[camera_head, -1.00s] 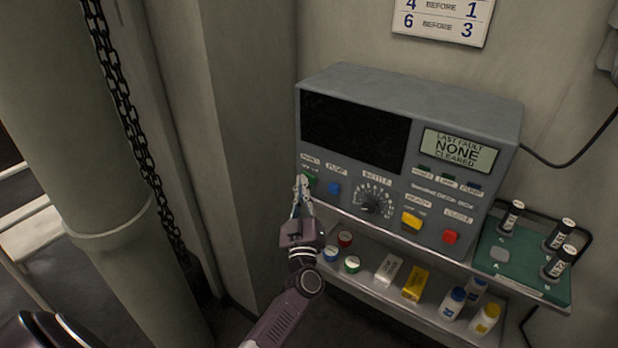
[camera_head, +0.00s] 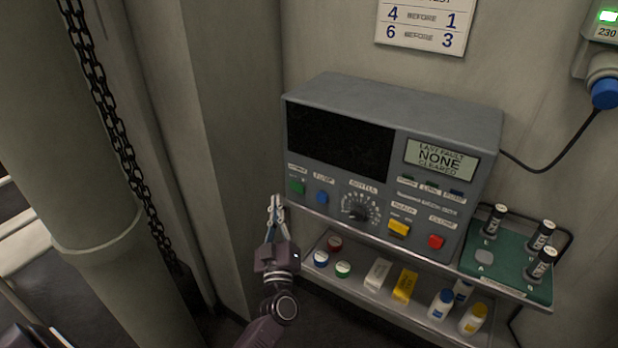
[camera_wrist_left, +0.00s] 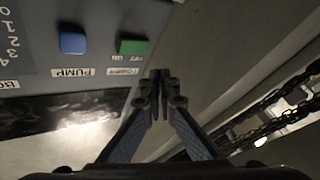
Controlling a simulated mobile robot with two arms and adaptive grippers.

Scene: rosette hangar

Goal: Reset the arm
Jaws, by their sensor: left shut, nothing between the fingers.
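My left gripper (camera_head: 276,204) is shut and empty, with its fingertips close together. In the head view it stands just left of the grey control box (camera_head: 446,110), apart from the green button (camera_head: 297,187) at the box's left end. In the left wrist view the shut fingers (camera_wrist_left: 160,78) show below and to the right of the green button (camera_wrist_left: 133,47), with the blue button (camera_wrist_left: 72,42) further left. My right gripper is not in view.
A shelf (camera_head: 400,318) under the box holds several small bottles, caps and cartons. A green tray (camera_head: 510,268) with dark cylinders stands at the right. A pillar (camera_head: 80,150) and chain (camera_head: 105,105) stand left. A grey wall (camera_head: 240,120) is close behind my gripper.

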